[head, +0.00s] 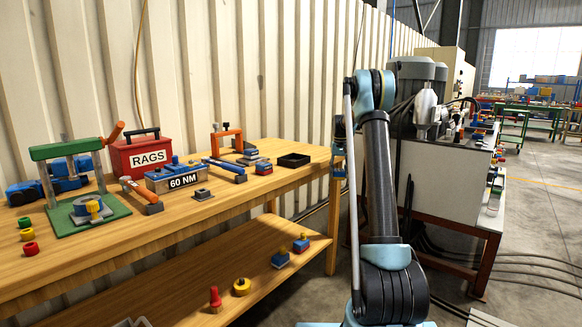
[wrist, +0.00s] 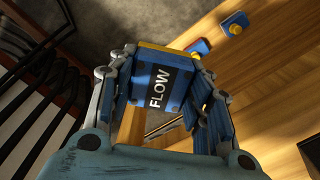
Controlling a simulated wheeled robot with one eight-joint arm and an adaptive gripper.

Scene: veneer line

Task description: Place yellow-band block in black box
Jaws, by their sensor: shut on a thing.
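In the wrist view, a blue block (wrist: 160,82) with a black FLOW label and a yellow strip along its far edge sits between my fingers. My gripper (wrist: 165,95) is shut on it, with a finger along each side. The head view shows only a small part of my gripper (head: 338,160), at the table's right end beside my arm; the block cannot be made out there. The black box (head: 294,160) is a low open tray near the right end of the tabletop, to the left of my gripper. No contents show in it.
The wooden workbench (head: 110,245) holds a red RAGS box (head: 140,153), a 60 NM block (head: 180,177), a green press stand (head: 88,222) and tools. Its lower shelf (head: 180,300) carries several small parts. A machine (head: 435,185) stands right of my arm.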

